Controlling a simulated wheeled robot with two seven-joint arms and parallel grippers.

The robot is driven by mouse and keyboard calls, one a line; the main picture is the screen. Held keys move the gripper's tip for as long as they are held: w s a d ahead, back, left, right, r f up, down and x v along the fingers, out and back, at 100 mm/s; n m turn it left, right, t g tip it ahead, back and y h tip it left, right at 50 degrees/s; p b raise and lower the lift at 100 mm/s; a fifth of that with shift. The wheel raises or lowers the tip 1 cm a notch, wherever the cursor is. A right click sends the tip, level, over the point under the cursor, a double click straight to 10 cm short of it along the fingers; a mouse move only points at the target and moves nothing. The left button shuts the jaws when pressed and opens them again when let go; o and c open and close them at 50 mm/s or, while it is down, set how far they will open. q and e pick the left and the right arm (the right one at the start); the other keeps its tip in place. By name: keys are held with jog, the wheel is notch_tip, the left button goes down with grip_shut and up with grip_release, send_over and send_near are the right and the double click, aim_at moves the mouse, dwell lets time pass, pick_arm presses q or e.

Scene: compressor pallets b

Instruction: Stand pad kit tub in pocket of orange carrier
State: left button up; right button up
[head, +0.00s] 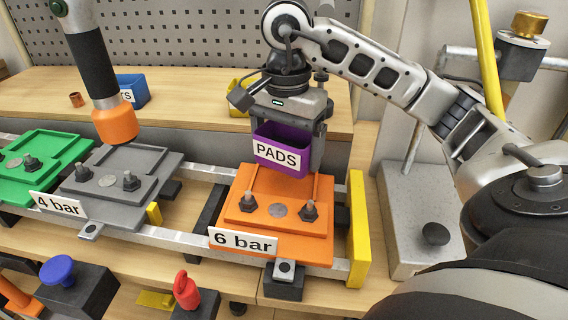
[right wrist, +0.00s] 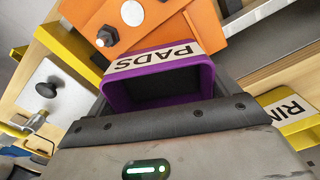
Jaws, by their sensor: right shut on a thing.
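The pad kit tub (head: 281,157) is a purple open-topped box with a white "PADS" label. My right gripper (head: 289,140) is shut on it and holds it upright over the back part of the orange carrier (head: 262,212). The carrier has a "6 bar" label, two bolts and a round disc in front. The tub hides the pocket, and I cannot tell whether its base touches the carrier. In the right wrist view the tub (right wrist: 158,90) sits at the jaws, with the orange carrier (right wrist: 190,27) beyond its labelled side. My left gripper is not in view.
A grey carrier (head: 110,215) marked "4 bar" and a green carrier (head: 45,147) stand left on the rails. A yellow stop (head: 357,230) is right of the orange carrier. A hanging tool with an orange tip (head: 114,125) is over the grey carrier. A blue bin (head: 134,88) stands behind.

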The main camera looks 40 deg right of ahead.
aim_at(284, 161)
jog(key=shift+w+f, duration=0.2)
jog(key=shift+f, duration=0.1)
notch_tip(284, 161, down, 3)
jog(key=shift+w+d+f, duration=0.15)
jog(key=shift+f, duration=0.05)
